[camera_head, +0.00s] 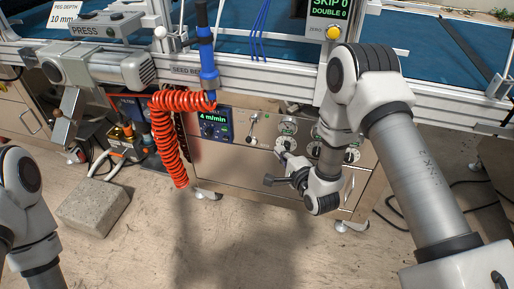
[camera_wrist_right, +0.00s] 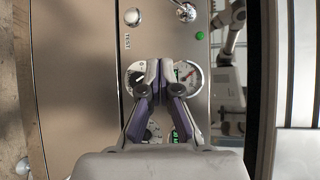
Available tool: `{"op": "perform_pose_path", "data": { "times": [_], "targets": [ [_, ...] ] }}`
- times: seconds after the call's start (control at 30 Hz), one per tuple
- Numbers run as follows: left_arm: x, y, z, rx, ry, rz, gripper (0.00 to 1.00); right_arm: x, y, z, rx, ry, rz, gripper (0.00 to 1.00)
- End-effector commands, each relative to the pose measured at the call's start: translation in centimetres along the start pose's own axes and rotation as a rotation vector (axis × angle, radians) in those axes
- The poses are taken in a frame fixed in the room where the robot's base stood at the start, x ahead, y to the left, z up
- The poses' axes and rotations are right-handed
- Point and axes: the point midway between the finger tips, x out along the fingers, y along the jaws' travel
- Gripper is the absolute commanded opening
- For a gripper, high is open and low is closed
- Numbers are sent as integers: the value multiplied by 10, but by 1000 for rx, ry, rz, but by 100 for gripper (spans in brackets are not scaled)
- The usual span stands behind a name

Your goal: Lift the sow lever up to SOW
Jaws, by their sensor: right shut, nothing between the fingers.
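A small metal lever (camera_head: 253,125) with a pale knob stands on the front panel, right of the speed display. It is probably the sow lever, but I cannot read a SOW label. In the right wrist view a chrome lever knob (camera_wrist_right: 187,13) shows at the top edge, its base partly cut off. My right gripper (camera_head: 281,152) is in front of the panel's gauges, to the right of and below the lever and apart from it. In the right wrist view its fingers (camera_wrist_right: 160,66) are together and empty, over two gauges. My left gripper is out of view; only the left arm shows.
The speed display (camera_head: 213,122) reads 4 m/min. A coiled red hose (camera_head: 168,135) hangs left of it. Gauges (camera_head: 288,127) surround my right gripper. A round knob (camera_wrist_right: 131,16) marked TEST and a green light (camera_wrist_right: 200,35) are near the lever. A concrete block (camera_head: 93,208) lies on the floor.

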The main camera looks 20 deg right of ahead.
Motion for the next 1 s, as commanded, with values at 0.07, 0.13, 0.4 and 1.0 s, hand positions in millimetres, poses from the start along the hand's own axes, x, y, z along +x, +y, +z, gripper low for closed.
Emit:
{"op": "perform_pose_path", "data": {
  "times": [0.07, 0.13, 0.4, 1.0],
  "targets": [
    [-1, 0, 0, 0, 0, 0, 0, 0, -1, 0, 0, 0, 1, 0],
    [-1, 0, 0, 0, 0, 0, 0, 0, 0, 0, 0, 0, 1, 0],
    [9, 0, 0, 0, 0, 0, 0, 28, 2, 0, -2, -1, -2, 0],
    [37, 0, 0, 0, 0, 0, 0, 88, 1, 36, -1, -2, 3, 0]
  ]
}}
